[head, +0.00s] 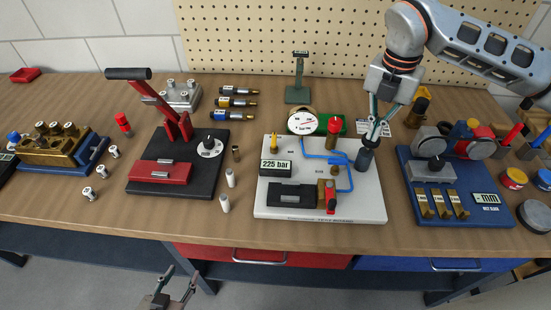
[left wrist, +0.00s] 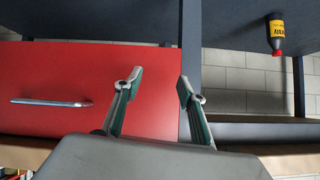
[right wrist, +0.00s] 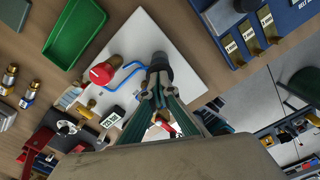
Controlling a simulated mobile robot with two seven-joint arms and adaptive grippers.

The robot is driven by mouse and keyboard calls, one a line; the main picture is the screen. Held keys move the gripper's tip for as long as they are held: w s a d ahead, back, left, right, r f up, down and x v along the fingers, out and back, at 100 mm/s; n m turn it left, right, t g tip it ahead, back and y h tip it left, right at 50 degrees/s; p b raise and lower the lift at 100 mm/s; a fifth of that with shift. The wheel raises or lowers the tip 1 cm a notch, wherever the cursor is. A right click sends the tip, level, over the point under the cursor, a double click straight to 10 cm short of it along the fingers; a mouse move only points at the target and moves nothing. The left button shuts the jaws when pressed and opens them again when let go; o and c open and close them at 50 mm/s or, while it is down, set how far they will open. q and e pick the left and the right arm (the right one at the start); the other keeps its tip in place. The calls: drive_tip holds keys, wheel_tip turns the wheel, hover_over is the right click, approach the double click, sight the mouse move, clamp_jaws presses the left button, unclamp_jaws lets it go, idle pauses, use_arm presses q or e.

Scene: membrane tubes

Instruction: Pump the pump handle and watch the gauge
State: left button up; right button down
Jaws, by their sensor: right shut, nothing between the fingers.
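The white test board (head: 275,209) carries a round dial gauge (head: 302,123) with a red needle and a display (head: 275,167) reading 225 bar. A dark upright cylinder (head: 366,157), apparently the pump handle, stands at the board's right side by the blue tubing; it also shows in the right wrist view (right wrist: 158,62). My right gripper (head: 374,134) points down right at the cylinder's top, shut with nothing held; whether it touches is unclear. My left gripper (head: 166,286) is open and empty, low in front of the bench.
A red lever press (head: 165,115) on a black base stands left of the board. A blue board with brass tabs (head: 465,210) stands right. A red knob (head: 333,133) and a green tray (right wrist: 75,30) are near the cylinder. Two small white vials stand left of the board.

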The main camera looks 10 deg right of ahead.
wheel_tip(320, 180, up, 2)
drive_tip(key=shift+r+p, duration=0.2)
drive_tip(key=shift+p, duration=0.55)
drive_tip(key=shift+r, duration=0.95)
